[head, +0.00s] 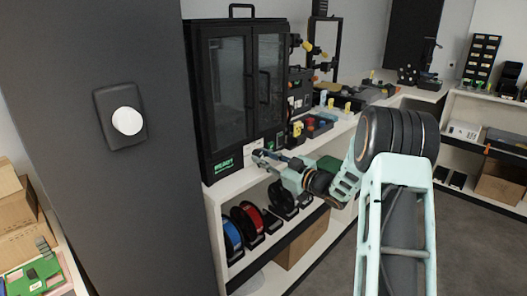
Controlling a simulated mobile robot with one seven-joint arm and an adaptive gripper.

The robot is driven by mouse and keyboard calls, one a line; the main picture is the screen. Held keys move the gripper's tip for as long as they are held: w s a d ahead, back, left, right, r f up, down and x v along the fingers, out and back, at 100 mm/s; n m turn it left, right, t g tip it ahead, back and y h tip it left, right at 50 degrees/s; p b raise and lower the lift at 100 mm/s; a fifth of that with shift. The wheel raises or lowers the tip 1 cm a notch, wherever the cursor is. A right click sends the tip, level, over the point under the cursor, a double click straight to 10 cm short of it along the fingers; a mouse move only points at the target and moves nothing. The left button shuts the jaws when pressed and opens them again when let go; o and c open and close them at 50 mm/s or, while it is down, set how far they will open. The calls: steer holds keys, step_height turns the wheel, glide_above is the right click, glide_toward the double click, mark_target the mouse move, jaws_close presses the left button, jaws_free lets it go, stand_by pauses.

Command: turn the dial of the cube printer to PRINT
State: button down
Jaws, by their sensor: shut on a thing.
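The cube printer appears to be the black cabinet (203,100) with two glass doors, standing on the white bench in the middle of the head view. Green lettering shows low on its front. My gripper (260,157) is at the printer's lower front, right of the lettering. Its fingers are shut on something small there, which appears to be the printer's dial. The fingers hide the dial, so its pointer and the PRINT mark cannot be read.
A dark wall with a white round knob (127,121) on a black plate stands at the left. Filament spools (247,221) sit on the shelf below the bench. Tools and small bins (318,126) crowd the bench right of the printer. Grey floor is open at the right.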

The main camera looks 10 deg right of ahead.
steer(key=m+p, duration=0.2)
steer(key=m, duration=0.1)
steer(key=shift+r+m, duration=0.15)
steer(key=shift+m, duration=0.15)
steer(key=shift+m+p, duration=1.2)
steer(key=shift+m, duration=0.3)
steer(key=shift+a, duration=0.1)
steer(key=c, duration=1.7)
jaws_free()
steer(key=v, duration=1.2)
steer(key=shift+s, duration=0.1)
